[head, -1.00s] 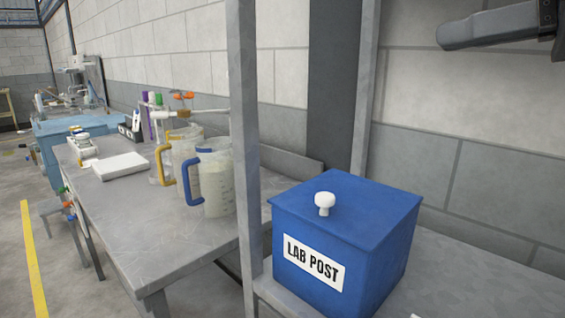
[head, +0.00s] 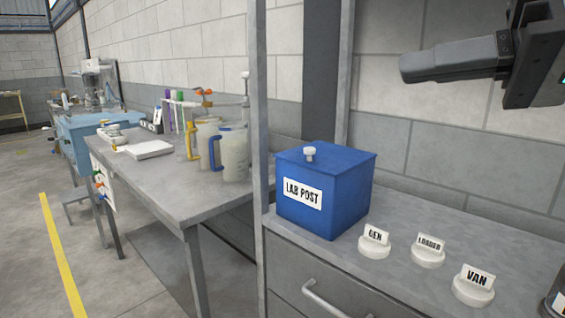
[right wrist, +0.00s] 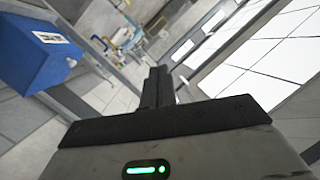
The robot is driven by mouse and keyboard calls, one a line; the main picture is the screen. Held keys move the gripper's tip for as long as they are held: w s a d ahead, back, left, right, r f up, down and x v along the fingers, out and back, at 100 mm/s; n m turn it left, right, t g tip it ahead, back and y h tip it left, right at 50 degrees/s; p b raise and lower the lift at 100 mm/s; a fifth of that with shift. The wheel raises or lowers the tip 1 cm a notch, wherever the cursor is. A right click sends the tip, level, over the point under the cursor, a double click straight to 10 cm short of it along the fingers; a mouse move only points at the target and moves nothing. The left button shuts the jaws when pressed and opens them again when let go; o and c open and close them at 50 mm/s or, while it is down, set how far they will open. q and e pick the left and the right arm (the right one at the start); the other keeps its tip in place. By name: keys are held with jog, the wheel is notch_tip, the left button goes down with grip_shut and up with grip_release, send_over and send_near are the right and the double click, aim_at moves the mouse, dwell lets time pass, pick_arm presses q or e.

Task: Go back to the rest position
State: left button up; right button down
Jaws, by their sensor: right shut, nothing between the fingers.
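My right gripper (head: 408,68) comes in from the upper right of the head view, raised in front of the block wall. Its fingers are together with nothing between them. In the right wrist view its shut fingers (right wrist: 157,88) point away from the camera. The blue LAB POST box (head: 335,190) stands below and left of it on the grey cabinet top, apart from the gripper. The box also shows at the upper left of the right wrist view (right wrist: 40,62). My left gripper is not in view.
White labelled discs GEN (head: 374,247), LOADER (head: 428,256) and VAN (head: 473,291) stand on the cabinet top (head: 400,215). A grey post (head: 258,130) rises left of the box. A metal table (head: 175,182) beyond holds two jugs (head: 234,158). Floor at left is open.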

jog(key=w+a+f+m+g+y, duration=0.2)
jog(key=a+f+m+g+y, duration=0.4)
jog(key=m, duration=0.5)
jog(key=w+d+f+n+t+h, duration=0.25)
jog(key=f+n+t, duration=0.4)
jog(key=n, duration=0.35)
jog(key=w+d+f+n+t+h, duration=0.25)
jog(key=f+n+t, duration=0.35)
jog(key=n, duration=0.5)
jog(key=w+d+f+n+t+h, duration=0.1)
jog(key=w+f+n+t+h, duration=0.15)
jog(key=f+n+t, duration=0.45)
jog(key=s+d+f+m+g+h, duration=0.1)
jog(key=s+f+m+g+h, duration=0.2)
jog(key=f+m, duration=0.5)
jog(key=s+d+f+m+g+h, duration=0.15)
jog(key=f+m+h, duration=0.3)
jog(key=f, duration=0.65)
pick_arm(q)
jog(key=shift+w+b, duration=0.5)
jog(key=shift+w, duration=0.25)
pick_arm(e)
jog(key=s+a+f+m+g+h, duration=0.1)
jog(key=s+f+m+g, duration=0.5)
jog(key=s+f, duration=0.5)
notch_tip(320, 180, down, 2)
jog(key=shift+a+m, duration=0.35)
jog(key=shift+m, duration=0.7)
